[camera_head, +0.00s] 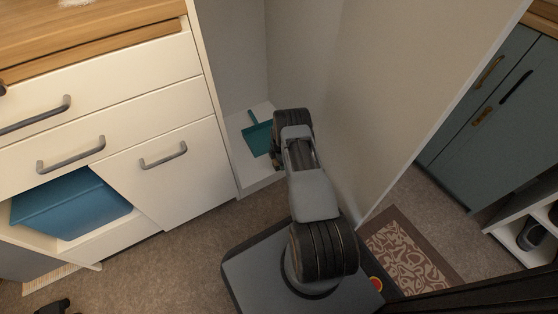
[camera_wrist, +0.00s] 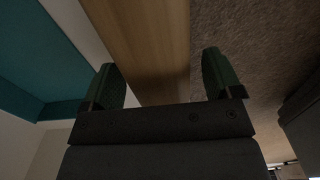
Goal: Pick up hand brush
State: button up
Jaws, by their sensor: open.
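A long wooden bar, which looks like part of the hand brush (camera_wrist: 145,35), runs from the top of the wrist view down to my gripper (camera_wrist: 167,82). My gripper is open, with one finger on each side of the bar and gaps to both. I cannot tell whether the bar lies between the fingertips or just beyond them. No bristles show. In the head view my arm hides the brush and most of the gripper. A teal dustpan (camera_head: 257,138) lies in the white niche beside my arm; its teal surface also shows in the wrist view (camera_wrist: 30,55).
A white drawer cabinet (camera_head: 115,110) stands left of the niche, with a blue bin (camera_head: 70,205) in its open bottom. A pale wall panel (camera_head: 375,90) rises close on my arm's right. Carpet and a patterned rug (camera_head: 405,250) lie below.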

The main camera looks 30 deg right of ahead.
notch_tip(320, 180, up, 14)
jog(key=p, duration=0.6)
jog(key=shift+f, duration=0.1)
